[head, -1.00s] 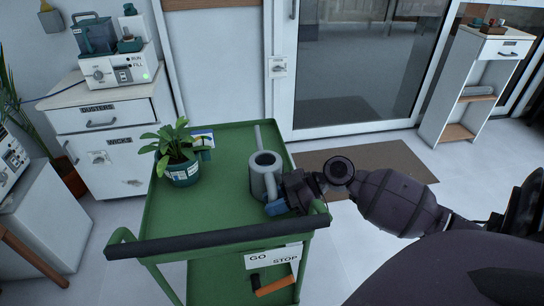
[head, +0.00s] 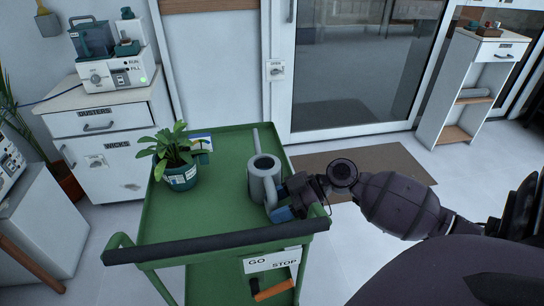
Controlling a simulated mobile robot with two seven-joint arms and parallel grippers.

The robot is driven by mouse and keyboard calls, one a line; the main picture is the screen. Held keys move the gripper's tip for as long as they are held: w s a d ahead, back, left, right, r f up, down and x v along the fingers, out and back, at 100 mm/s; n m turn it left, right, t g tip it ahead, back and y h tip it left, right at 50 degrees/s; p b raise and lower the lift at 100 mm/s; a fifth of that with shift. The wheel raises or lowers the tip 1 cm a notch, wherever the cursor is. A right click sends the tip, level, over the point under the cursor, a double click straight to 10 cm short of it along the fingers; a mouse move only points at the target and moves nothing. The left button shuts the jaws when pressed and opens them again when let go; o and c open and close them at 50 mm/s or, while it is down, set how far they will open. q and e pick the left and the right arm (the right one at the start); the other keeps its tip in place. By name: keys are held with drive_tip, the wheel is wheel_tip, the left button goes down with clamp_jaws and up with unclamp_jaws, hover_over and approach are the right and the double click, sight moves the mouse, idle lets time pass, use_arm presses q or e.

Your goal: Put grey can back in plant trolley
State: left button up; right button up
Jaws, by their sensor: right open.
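The grey can (head: 263,181), a watering can with a long spout pointing away, stands upright on the top tray of the green plant trolley (head: 215,217), on the right side. My right gripper (head: 281,212) is open, with its blue fingertips beside the can's handle at the near right. I cannot tell whether the fingers touch the handle. My left gripper is not in view.
A potted plant (head: 180,177) stands on the trolley's left side, with a blue-and-white card behind it. A dark push bar (head: 215,243) runs along the near edge. A white drawer cabinet (head: 107,140) stands left. A brown mat (head: 370,168) lies before the glass door.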

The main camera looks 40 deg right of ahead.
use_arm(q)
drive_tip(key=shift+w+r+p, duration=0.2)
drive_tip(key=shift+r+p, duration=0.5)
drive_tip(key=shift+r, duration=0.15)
use_arm(e)
drive_tip(key=v, duration=0.9)
drive_tip(key=shift+d+r, duration=0.25)
drive_tip(key=shift+r, duration=0.1)
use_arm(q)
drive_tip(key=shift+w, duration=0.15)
use_arm(e)
drive_tip(key=shift+s, duration=0.15)
